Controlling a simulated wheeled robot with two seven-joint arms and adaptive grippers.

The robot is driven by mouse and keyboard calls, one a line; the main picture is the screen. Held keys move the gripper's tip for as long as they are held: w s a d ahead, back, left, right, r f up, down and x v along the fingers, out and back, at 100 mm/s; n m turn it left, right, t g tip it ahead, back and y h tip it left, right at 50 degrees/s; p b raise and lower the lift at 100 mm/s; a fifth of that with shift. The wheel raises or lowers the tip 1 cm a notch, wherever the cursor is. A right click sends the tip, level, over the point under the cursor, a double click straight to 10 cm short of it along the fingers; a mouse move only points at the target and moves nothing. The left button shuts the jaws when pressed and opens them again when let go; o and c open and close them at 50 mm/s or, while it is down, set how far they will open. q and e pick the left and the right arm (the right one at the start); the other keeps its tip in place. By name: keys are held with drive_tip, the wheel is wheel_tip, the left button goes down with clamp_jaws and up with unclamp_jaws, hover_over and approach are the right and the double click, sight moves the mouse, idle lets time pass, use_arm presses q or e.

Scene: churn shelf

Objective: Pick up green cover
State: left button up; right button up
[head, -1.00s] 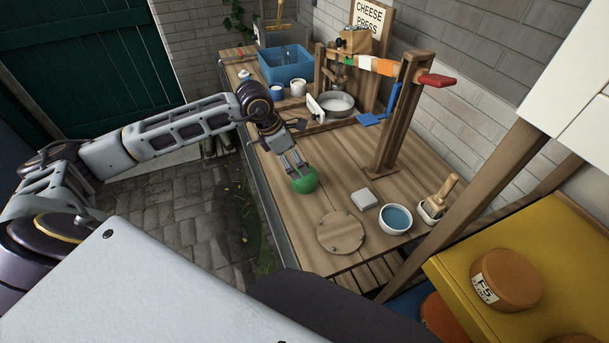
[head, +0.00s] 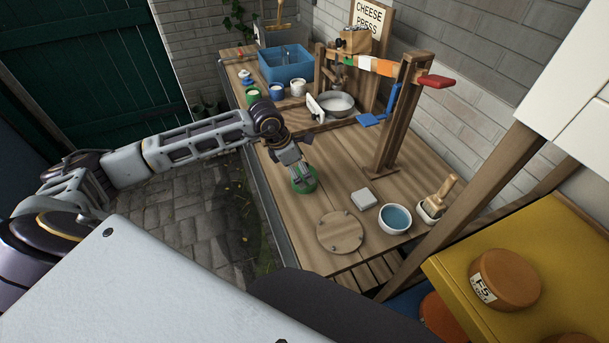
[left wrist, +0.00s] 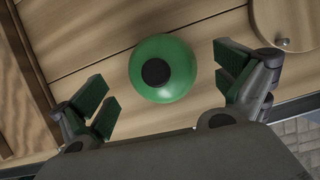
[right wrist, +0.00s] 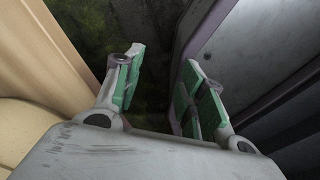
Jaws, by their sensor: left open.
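The green cover (left wrist: 182,62) is a round green piece with a dark knob (left wrist: 155,72) in the middle. It lies on the wooden bench and also shows in the head view (head: 304,187), partly hidden by my gripper. My left gripper (head: 302,172) is over it, fingers pointing down. In the left wrist view the fingers of my left gripper (left wrist: 165,98) are wide apart, with the cover between and beyond them, not gripped. My right gripper (right wrist: 160,85) is open and empty, away from the bench.
A round wooden board (head: 341,232), a grey block (head: 363,198), a bowl of blue liquid (head: 395,218) and a brush in a holder (head: 436,203) stand nearby. The wooden press frame (head: 398,115) rises behind. Small pots (head: 277,91) and a blue bin (head: 285,63) sit farther back.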

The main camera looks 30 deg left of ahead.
use_arm(q)
drive_tip(key=x, duration=0.3)
drive_tip(key=shift+d+f, duration=0.1)
drive_tip(key=shift+f, duration=0.15)
drive_tip(key=shift+w+d+f+p, duration=0.1)
drive_tip(key=shift+f+p, duration=0.1)
drive_tip(key=shift+p, duration=0.1)
drive_tip(key=shift+f, duration=0.1)
drive_tip(key=c, duration=1.1)
drive_tip(key=shift+r, duration=0.75)
wheel_tip(320, 180, up, 7)
drive_tip(key=shift+f+b, duration=0.1)
drive_tip(key=shift+b, duration=0.35)
drive_tip(key=shift+r, duration=0.85)
use_arm(e)
drive_tip(key=shift+w+a, duration=0.1)
drive_tip(key=shift+w, duration=0.85)
